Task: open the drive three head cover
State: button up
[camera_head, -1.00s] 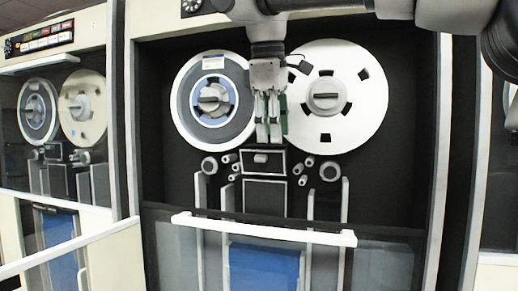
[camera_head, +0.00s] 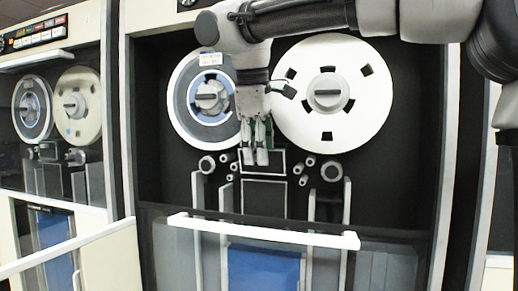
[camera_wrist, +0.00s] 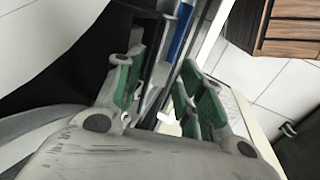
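The head cover (camera_head: 277,157) is a small dark box with a white outline, below and between the two reels of the central tape drive. My gripper (camera_head: 256,160) hangs from above with its fingertips in front of the cover, hiding its left and middle part and its knob. Whether the fingers touch the cover cannot be told. In the wrist view my gripper (camera_wrist: 160,78) has its green-padded fingers spread apart. A small white piece shows between them, too unclear to name. The cover looks closed, but it is partly hidden.
A grey-blue reel (camera_head: 182,98) is on the left and a white reel (camera_head: 360,118) on the right, both close to my gripper. A glass panel with a white top bar (camera_head: 262,231) stands below. Another tape drive (camera_head: 60,150) is at the left.

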jog(key=shift+c, duration=0.2)
grip_shut()
jog(key=shift+s, duration=0.1)
jog(key=shift+s+a+f+t+h, duration=0.2)
jog(key=shift+s+f+t+h, duration=0.75)
jog(key=shift+t, duration=1.3)
jog(key=shift+s+a+f+t+h, duration=0.2)
jog(key=shift+f+t+h, duration=0.45)
jog(key=shift+f+t, duration=1.2)
jog(key=shift+s+a+f+t+h, duration=0.25)
jog(key=shift+s+f+t+h, duration=0.45)
jog(key=shift+t, duration=1.9)
jog(key=shift+w+f, duration=0.2)
